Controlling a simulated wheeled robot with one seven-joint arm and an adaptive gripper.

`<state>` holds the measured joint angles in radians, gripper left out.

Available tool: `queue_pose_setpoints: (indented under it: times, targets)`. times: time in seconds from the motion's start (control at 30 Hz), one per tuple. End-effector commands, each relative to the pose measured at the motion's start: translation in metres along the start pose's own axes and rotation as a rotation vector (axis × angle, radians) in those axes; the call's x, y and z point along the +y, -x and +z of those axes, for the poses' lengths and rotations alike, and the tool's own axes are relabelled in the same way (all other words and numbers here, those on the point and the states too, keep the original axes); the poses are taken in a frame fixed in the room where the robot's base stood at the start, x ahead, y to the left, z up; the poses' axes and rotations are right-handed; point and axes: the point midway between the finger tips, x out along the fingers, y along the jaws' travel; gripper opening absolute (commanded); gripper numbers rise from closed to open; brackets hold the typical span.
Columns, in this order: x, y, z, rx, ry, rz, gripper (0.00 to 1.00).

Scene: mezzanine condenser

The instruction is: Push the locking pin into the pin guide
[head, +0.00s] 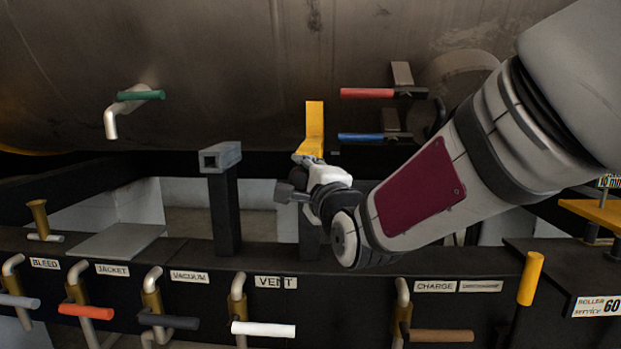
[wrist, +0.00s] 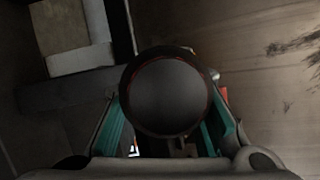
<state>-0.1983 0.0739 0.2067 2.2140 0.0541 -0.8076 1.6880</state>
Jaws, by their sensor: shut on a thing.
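My gripper (head: 305,188) is in the middle of the head view, in front of a dark post and below an upright yellow piece (head: 314,128). It is shut on a dark round-headed part, which I take to be the locking pin (wrist: 165,92). In the wrist view its round end fills the space between the teal finger pads and hides what lies beyond. I cannot make out a pin guide for certain; the gripper covers the top of the post behind it. Whether the pin touches or enters anything cannot be told.
A grey block with a square opening (head: 220,157) tops a post to the left. Red (head: 367,93) and blue (head: 361,137) handles stick out at the upper right of the gripper, a green one (head: 141,95) at upper left. Labelled valve handles line the front rail (head: 214,262).

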Motion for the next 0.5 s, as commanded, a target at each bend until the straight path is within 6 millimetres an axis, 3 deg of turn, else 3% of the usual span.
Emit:
queue_pose_setpoints:
  times: [0.5]
  targets:
    - [-0.002,-0.021,-0.012,0.005,0.001,-0.008,0.0]
